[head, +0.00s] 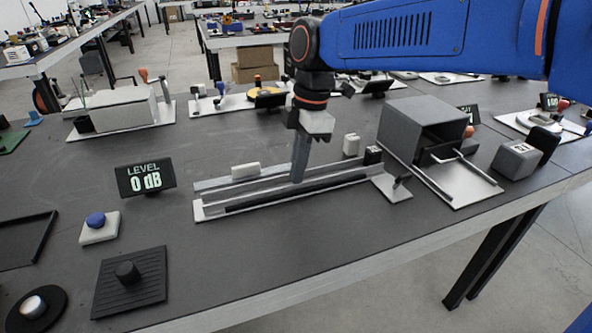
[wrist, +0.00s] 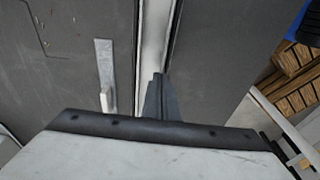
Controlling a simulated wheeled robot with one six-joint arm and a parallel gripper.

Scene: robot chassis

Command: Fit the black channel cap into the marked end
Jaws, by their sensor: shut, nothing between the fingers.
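A long channel (head: 235,203), with light and dark rails on a pale base, runs across the table. It also shows in the wrist view as a pale strip (wrist: 155,35). A small black block with a pale mark (head: 373,155) sits at the channel's right end. It may be the cap; I cannot tell whether it is seated or which end is marked. My gripper (head: 298,178) is shut and empty, pointing down over the middle of the channel. Its dark fingers (wrist: 161,95) show over the strip in the wrist view; I cannot tell whether they touch it.
White blocks stand behind the channel at left (head: 245,170) and right (head: 351,145). A pale plate with a small dark upright piece (head: 392,187) lies by the right end. A grey open-fronted box (head: 420,125) is beyond it.

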